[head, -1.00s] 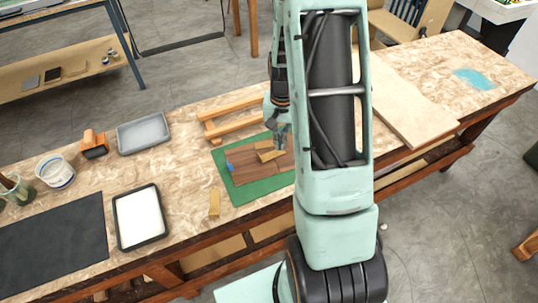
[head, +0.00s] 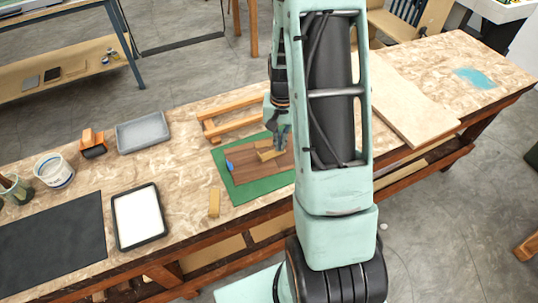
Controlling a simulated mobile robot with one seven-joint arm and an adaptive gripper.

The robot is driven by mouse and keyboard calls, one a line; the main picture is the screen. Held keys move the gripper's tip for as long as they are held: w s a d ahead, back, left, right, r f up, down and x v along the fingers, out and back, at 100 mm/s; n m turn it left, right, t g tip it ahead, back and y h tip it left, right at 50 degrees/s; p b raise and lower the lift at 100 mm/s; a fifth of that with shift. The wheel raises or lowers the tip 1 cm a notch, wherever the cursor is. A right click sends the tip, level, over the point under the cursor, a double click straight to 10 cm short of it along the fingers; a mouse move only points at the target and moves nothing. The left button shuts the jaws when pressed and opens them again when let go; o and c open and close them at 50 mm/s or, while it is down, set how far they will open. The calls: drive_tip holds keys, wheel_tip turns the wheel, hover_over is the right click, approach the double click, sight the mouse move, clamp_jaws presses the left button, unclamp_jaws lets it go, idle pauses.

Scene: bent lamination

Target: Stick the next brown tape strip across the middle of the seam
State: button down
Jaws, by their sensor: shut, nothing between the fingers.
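Brown wooden boards (head: 252,172) lie on a green mat (head: 240,195) on the workbench. A tan-brown strip (head: 268,155) lies over the far part of the boards, just below my gripper (head: 281,148). My gripper points down, is shut and holds nothing. Whether its tips touch the strip is too small to tell. A second tan strip (head: 214,203) lies on the bench, left of the mat's near corner. A small blue piece (head: 229,166) sits at the boards' left end. The seam is not clear at this size, and my arm hides the right side of the boards.
A wooden rack (head: 228,122) stands behind the mat. To the left are a grey tray (head: 143,132), an orange-brown block-like tool (head: 93,142), a white-filled black tray (head: 137,217), a white tub (head: 54,171) and a dark mat (head: 50,235). A pale board (head: 410,105) lies right.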

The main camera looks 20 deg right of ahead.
drive_tip(key=shift+f+b, duration=0.4)
drive_tip(key=shift+f, duration=0.25)
idle(0.3)
drive_tip(key=shift+r+p, duration=2.35)
drive_tip(key=shift+r, duration=1.25)
